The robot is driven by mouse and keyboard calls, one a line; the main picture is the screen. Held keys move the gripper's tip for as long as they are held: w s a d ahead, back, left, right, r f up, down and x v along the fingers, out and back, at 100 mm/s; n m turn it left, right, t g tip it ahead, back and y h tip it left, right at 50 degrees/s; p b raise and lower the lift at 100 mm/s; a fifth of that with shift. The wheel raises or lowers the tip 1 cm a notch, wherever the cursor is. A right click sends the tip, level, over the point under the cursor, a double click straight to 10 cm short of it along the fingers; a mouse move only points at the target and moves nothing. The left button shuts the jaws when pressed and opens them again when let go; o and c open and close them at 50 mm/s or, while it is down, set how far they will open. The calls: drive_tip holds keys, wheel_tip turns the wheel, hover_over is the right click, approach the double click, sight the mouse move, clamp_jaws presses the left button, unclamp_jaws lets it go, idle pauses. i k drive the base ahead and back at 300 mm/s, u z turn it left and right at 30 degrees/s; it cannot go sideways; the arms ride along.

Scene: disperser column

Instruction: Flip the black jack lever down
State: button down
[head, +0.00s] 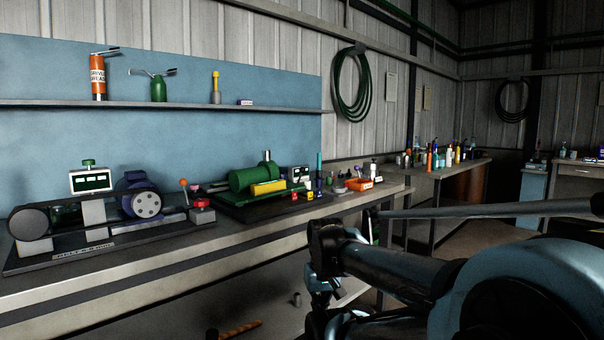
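I cannot pick out the black jack lever for certain. A long dark bar (490,211) runs across the right side above my arm; its right end is cut off by the frame, and I cannot tell whether it is the lever or what it joins. My blue and black arm reaches in from the lower right. My gripper (322,290) hangs low at its far end, in front of the bench, dark and partly hidden. Its fingers are too unclear to show whether they are open.
A long workbench (150,262) runs along the left, carrying a belt-driven motor rig (95,215) and a green machine (250,179). A shelf (180,105) above holds an orange grease can (98,78). A second bench (455,164) with bottles stands farther back.

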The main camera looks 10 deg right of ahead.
sight(302, 169)
drive_tip(key=k, duration=0.65)
drive_tip(key=z, duration=0.3)
drive_tip(key=i, duration=1.1)
drive_tip(key=z, duration=0.35)
